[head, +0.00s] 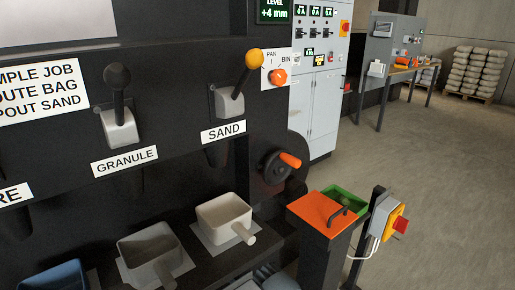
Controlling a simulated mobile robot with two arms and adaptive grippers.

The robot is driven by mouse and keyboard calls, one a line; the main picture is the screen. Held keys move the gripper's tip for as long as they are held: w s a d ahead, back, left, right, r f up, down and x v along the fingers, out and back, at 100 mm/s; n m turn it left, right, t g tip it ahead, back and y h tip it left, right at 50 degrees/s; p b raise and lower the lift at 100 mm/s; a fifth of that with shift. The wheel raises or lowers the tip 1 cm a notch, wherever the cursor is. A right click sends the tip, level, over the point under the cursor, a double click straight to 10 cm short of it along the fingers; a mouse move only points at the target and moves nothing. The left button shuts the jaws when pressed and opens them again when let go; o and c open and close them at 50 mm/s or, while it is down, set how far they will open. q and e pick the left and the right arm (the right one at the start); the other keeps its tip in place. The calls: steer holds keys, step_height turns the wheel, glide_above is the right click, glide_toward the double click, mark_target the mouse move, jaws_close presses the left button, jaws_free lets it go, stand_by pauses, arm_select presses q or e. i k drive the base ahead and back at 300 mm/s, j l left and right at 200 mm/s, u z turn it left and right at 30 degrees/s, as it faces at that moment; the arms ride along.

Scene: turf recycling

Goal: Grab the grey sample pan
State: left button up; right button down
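A grey sample pan (150,254) sits on a pale plate on the dark shelf at the bottom of the head view, below the GRANULE label. Its inside looks empty, and its handle points down and to the right, toward the picture's lower edge. A lighter, off-white pan (225,217) stands to its right and farther back, below the SAND label. Neither of my grippers is in view.
A blue pan (53,276) is cut off at the lower left. Levers for granule (119,105) and sand (240,80) stick out above the pans. An orange-handled crank (280,164) and an orange-lidded box (325,213) stand right. Open floor lies beyond.

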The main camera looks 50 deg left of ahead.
mark_target(150, 253)
steer(key=u, duration=2.35)
steer(key=l, duration=0.65)
steer(key=k+l, duration=0.15)
steer(key=l, duration=0.5)
